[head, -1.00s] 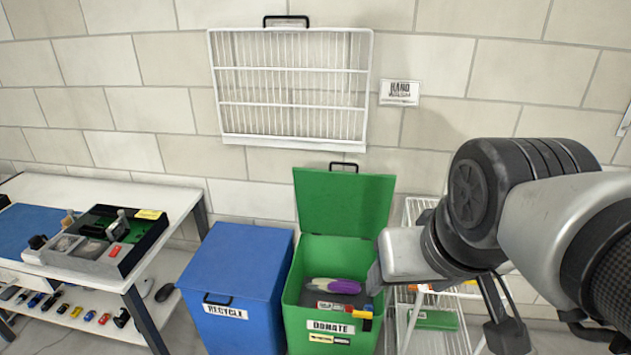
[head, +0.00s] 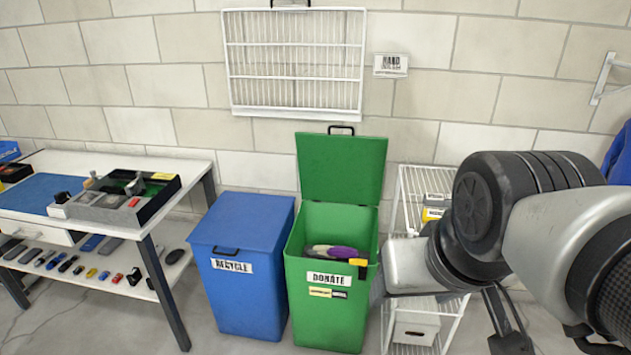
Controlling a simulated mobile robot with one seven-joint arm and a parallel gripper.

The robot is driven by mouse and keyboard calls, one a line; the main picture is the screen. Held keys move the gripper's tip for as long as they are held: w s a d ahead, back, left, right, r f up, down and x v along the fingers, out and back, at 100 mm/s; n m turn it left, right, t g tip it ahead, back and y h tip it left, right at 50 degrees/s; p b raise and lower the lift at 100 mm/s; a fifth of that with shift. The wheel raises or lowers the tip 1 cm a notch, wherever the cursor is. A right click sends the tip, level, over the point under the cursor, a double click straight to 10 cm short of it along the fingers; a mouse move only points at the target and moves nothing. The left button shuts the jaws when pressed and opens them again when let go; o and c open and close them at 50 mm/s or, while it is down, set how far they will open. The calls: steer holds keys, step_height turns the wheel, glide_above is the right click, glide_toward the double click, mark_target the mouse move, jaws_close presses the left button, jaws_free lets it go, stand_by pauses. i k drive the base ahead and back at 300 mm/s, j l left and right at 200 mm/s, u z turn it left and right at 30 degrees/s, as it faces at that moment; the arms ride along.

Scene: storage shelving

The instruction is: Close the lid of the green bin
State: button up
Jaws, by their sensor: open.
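The green bin (head: 327,300) labelled DONATE stands on the floor at the middle of the head view. Its lid (head: 342,167) is open and upright at the back, close to the wall, with a black handle (head: 341,130) on its top edge.
A closed blue RECYCLE bin (head: 240,265) stands directly left of the green bin. A white wire shelf (head: 408,315) is to the right, partly behind my arm. A table (head: 185,167) with trays is at the left. A white wire rack (head: 295,65) hangs above.

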mark_target(347, 168)
steer(key=i+j+z, duration=0.2)
steer(key=i+j, duration=0.2)
steer(key=i, duration=0.3)
steer(key=i+j+z, duration=0.15)
steer(key=i+j, duration=0.35)
steer(key=i, duration=0.2)
